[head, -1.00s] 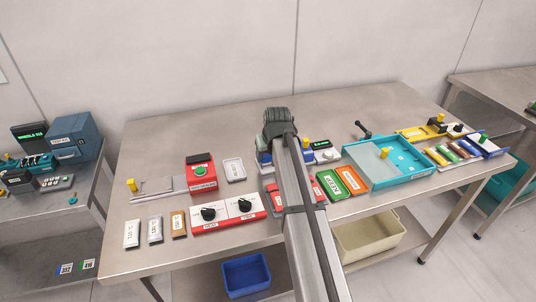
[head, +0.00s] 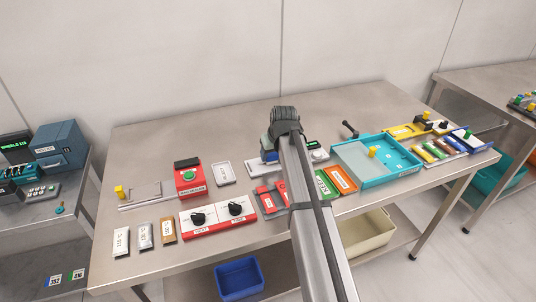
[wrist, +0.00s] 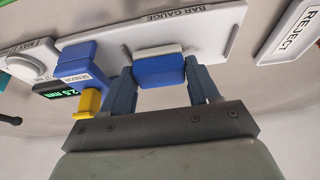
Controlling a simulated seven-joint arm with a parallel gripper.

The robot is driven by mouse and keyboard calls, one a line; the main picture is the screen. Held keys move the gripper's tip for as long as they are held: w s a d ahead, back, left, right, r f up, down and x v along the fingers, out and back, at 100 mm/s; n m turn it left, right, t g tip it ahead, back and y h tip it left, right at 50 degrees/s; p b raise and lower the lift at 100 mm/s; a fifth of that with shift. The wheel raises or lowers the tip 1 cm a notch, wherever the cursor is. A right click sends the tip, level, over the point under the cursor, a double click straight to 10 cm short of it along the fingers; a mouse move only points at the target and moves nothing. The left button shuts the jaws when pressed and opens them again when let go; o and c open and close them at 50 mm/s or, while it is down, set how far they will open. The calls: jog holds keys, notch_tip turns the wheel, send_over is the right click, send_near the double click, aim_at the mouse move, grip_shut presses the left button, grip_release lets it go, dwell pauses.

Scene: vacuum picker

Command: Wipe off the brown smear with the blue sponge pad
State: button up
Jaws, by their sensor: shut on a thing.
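In the wrist view my gripper (wrist: 158,72) is shut on a blue pad (wrist: 161,72) with a white strip along its far edge. I take it to be the sponge pad. It is held in front of the white bar gauge plate (wrist: 215,38); I cannot tell whether it touches the plate. In the head view my own arm hides the fingers and most of the pad.
A blue sensor box (wrist: 80,62) with a green display and yellow knob (wrist: 88,102) stands close left of the fingers. The white reject tray (head: 225,173) lies left of my arm. The turquoise tray (head: 398,175) stands to the right. The table's back strip is clear.

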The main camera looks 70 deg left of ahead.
jog(key=shift+w+f, duration=0.1)
jog(key=shift+w, duration=0.35)
jog(key=shift+s, duration=1.7)
jog(key=shift+s+f, duration=0.1)
jog(key=shift+s, duration=1.6)
jog(key=shift+c, duration=0.7)
jog(key=shift+s, duration=0.1)
jog(key=shift+r, duration=3.05)
